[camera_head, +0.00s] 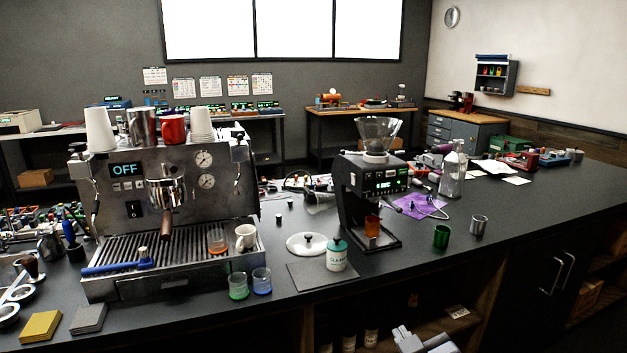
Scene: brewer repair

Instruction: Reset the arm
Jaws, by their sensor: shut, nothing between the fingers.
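My gripper (428,343) shows at the bottom edge of the head view, right of the middle. It is grey, partly cut off by the frame, and its fingers are shut with nothing held. It is low in front of the counter (520,225), below the worktop edge and apart from the things on top. The rest of my arm is out of view.
An espresso machine (120,195) reading OFF stands on the left of the counter. A black brewer (352,190) stands near the middle. A teal-lidded jar (336,256), small glasses (238,286) and a green cup (441,236) sit near the front. Open shelves lie below.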

